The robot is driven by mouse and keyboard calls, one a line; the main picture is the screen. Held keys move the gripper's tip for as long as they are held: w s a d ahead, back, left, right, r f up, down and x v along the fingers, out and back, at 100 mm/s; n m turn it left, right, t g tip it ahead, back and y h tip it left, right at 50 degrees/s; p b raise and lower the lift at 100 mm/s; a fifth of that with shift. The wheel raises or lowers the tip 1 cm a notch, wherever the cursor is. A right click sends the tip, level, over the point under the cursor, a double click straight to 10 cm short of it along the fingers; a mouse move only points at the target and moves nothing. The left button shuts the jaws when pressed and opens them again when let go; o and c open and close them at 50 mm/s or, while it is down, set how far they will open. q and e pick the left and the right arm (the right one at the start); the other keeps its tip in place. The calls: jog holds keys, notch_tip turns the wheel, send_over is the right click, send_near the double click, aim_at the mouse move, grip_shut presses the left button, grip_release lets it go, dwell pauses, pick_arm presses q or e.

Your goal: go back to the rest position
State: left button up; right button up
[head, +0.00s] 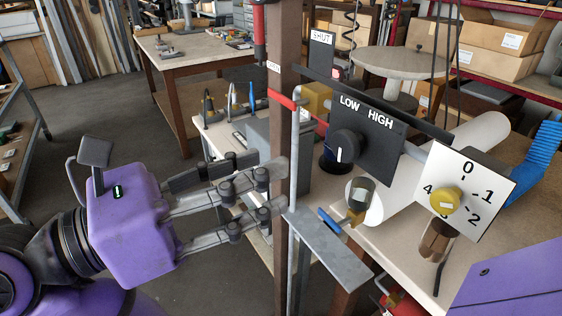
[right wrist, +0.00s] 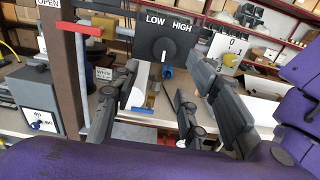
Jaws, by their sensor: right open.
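My right gripper (head: 279,188) is the purple one with grey jointed fingers in the head view. Its fingers are open, and its fingertips overlap a grey vertical rod with a red bar on top (head: 296,150); I cannot tell whether they touch. In the right wrist view the open fingers (right wrist: 163,82) spread in front of a black LOW/HIGH panel (right wrist: 150,45), and nothing is held between them. There the rod (right wrist: 83,80) stands left of the left finger. My left gripper is not in view. No mark of a rest position shows.
A brown post (head: 283,60) stands beside the rod. Beyond it are the LOW/HIGH knob (head: 346,146), a white dial plate with a yellow knob (head: 445,200), a blue-handled valve (head: 330,220) and a grey plate (head: 325,250). Bare floor (head: 95,110) lies behind my gripper.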

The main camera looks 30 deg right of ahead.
jog(key=shift+a, duration=0.3)
